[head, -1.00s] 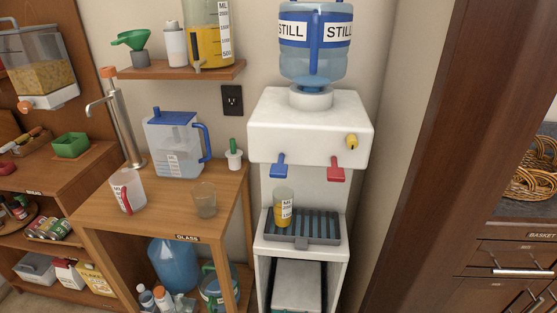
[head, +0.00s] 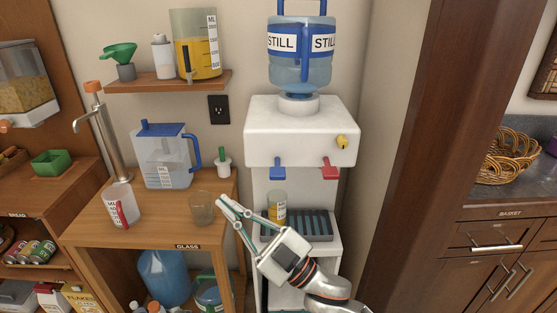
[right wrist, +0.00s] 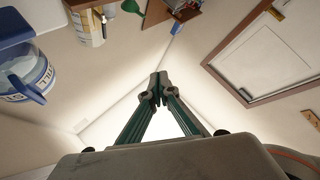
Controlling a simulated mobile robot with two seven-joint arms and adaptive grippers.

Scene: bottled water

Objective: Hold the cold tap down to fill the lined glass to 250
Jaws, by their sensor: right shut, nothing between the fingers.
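The white dispenser (head: 300,130) carries a blue tap (head: 278,171) and a red tap (head: 329,171) on its front. The lined glass (head: 277,205), with a yellow-orange scale label, stands upright on the drip tray (head: 318,238), below the blue tap. I cannot tell its water level. My right gripper (head: 226,202) is shut and empty, to the left of the glass and lower than the blue tap, apart from both. Its fingers also show closed in the right wrist view (right wrist: 158,82). My left gripper is not in view.
A shelf (head: 160,82) hangs above. A dark wood frame (head: 415,130) stands at right. Space before the dispenser is free except for my arm.

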